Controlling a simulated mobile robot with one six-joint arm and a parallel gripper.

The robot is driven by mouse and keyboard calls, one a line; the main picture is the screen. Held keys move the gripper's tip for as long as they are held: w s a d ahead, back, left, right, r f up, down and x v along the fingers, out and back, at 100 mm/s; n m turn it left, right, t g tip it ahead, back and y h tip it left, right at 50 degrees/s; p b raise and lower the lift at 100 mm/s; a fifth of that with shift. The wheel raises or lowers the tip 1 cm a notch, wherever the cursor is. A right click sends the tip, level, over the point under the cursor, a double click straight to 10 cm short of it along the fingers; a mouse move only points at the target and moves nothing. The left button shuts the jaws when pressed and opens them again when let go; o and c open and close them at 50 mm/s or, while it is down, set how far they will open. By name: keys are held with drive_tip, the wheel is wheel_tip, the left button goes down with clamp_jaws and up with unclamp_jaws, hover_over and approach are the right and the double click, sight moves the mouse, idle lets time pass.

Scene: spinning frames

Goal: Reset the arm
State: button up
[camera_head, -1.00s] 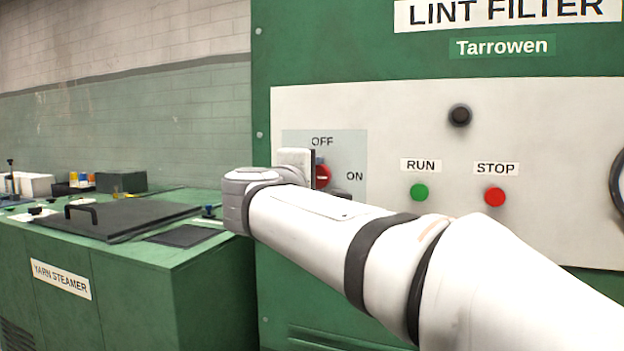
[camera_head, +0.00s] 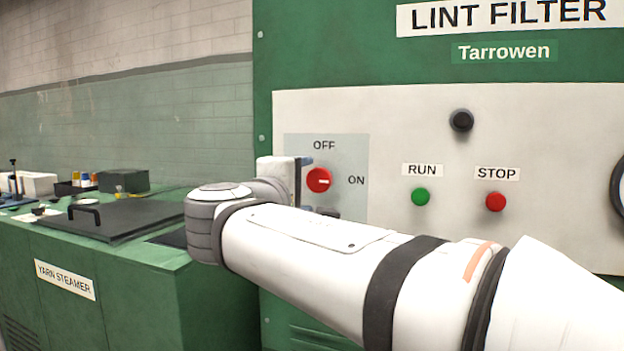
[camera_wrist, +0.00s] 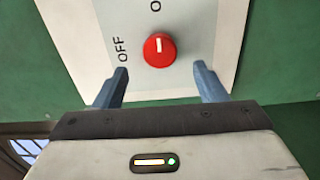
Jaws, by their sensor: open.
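The red rotary knob (camera_head: 319,180) is on the lint filter's panel, between the OFF and ON labels. Its white mark lies level and points toward ON. In the wrist view the knob (camera_wrist: 159,50) is ahead of the fingertips, with its mark toward the partly cut-off label and OFF to its left. My gripper (camera_head: 312,187) is just left of the knob in the head view. In the wrist view my gripper (camera_wrist: 160,80) has its two blue fingers wide apart, with nothing between them. It looks clear of the knob. My white arm crosses the lower right of the head view.
The green RUN button (camera_head: 420,196), red STOP button (camera_head: 495,201) and a black knob (camera_head: 461,120) are on the same panel. The yarn steamer (camera_head: 110,290) stands at left, with a handled dark lid (camera_head: 125,221) and a dark box (camera_head: 123,181) on top.

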drive_tip(key=shift+s+a, duration=0.25)
drive_tip(key=shift+s, duration=0.45)
